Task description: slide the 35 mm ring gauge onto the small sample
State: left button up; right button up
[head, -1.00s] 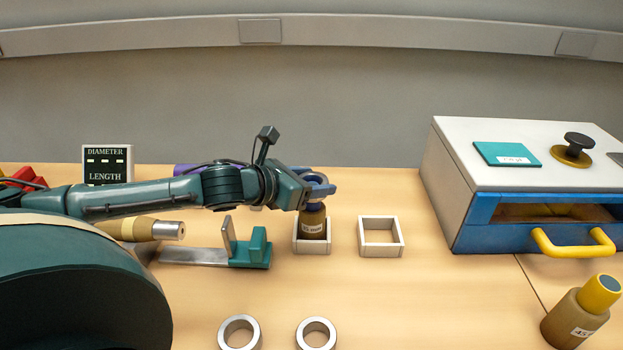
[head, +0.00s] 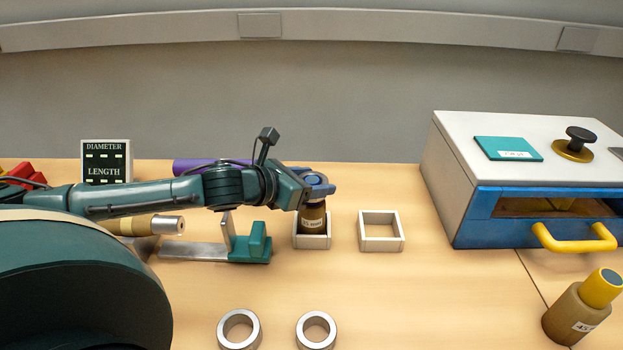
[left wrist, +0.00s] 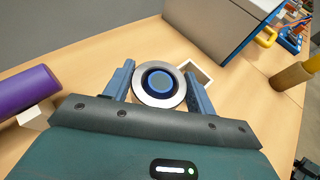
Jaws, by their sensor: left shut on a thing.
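The small sample (head: 313,217) is a brown cylinder with a white label, standing upright in a white square holder (head: 313,243). Its blue top (left wrist: 159,83) shows in the left wrist view. My left gripper (head: 318,189) is right over it, shut on a silver ring gauge (left wrist: 141,92), which lies between the fingers (left wrist: 159,88). Seen from above, the ring encircles the blue top with a dark gap. The fingers hide most of the ring in the head view, so how far down it sits is unclear. My right gripper is not in view.
Two more silver rings (head: 239,329) (head: 316,329) lie in front. An empty square holder (head: 381,245) stands to the right. A larger yellow-topped sample (head: 578,314) and a white-and-blue box (head: 455,200) are farther right. A green-and-metal gauge (head: 249,250) is close on the left.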

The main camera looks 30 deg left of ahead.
pick_arm(q)
jog(key=shift+f+b, duration=0.4)
jog(key=shift+f, duration=0.25)
jog(key=shift+f, duration=0.1)
jog(key=shift+p, duration=0.3)
jog(key=shift+f, duration=0.3)
dwell(0.6)
jog(key=o, duration=1.1)
